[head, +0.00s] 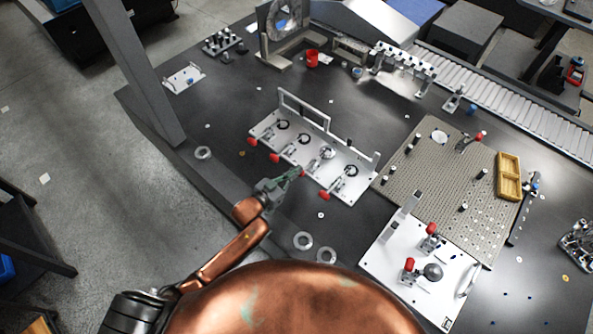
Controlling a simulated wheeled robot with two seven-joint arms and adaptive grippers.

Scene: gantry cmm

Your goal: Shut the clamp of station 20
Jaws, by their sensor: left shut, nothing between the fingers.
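A white fixture plate (341,186) stands on the dark table with a row of several toggle clamps, each with a red-tipped handle. Red tips show at the left end (252,142), beside it (274,158) and at the right end (324,195). A further clamp (314,164) sits between the last two, its red tip partly hidden at my fingertips. My left gripper (296,174) is shut and empty, at the plate's front edge by that clamp; I cannot tell whether it touches. No station number is legible, so I cannot tell which clamp is station 20. My right gripper is out of view.
A white plate (390,258) with two red-tipped clamps lies at the front right, beside a perforated plate (440,190) with pins and a yellow tray (509,176). Metal rings (303,241) lie in front. A grey column (140,80) rises at the left.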

